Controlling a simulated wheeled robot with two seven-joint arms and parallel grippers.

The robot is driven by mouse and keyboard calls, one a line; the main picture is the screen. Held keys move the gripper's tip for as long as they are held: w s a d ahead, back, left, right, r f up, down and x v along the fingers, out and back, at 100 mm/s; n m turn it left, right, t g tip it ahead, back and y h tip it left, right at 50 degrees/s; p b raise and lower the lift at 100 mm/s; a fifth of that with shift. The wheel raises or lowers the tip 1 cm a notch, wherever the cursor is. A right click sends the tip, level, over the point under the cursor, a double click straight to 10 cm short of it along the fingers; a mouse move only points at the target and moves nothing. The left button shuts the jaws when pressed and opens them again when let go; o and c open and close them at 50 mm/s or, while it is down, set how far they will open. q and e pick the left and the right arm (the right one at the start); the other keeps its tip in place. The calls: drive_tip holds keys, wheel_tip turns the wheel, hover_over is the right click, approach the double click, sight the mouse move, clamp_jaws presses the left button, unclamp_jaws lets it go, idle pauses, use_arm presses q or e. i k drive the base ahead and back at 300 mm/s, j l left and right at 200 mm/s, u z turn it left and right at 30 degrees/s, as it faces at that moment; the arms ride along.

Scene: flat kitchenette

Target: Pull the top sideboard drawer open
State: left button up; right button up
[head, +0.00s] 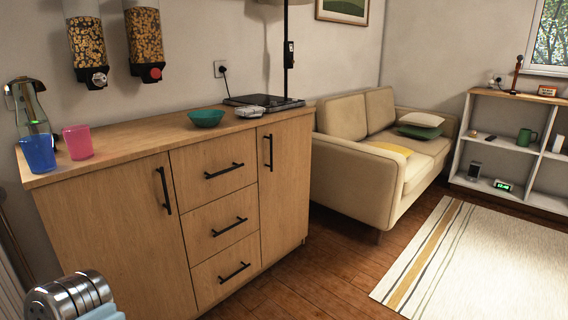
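The wooden sideboard (105,215) stands against the wall on the left. Its middle column has a top drawer (200,160) with a black bar handle (224,171). The top drawer is shut, its front flush with the cabinet. Two more drawers below it, the middle one (210,240) and the bottom one (213,287), are also shut.
On the sideboard top are a green bowl (206,118), blue cup (38,153), pink cup (78,142) and glass bottle (31,110). Side doors with black handles are shut. A beige sofa (345,165) stands to the right. The wooden floor (310,285) in front is clear.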

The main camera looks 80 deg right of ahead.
sight(204, 172)
drive_tip(key=z, duration=0.45)
drive_tip(key=j+z, duration=0.1)
drive_tip(key=z, duration=0.3)
drive_tip(key=i+z, duration=0.1)
drive_tip(key=z, duration=0.35)
drive_tip(key=j+z, duration=0.1)
drive_tip(key=z, duration=0.75)
drive_tip(key=j+z, duration=0.1)
drive_tip(key=z, duration=0.3)
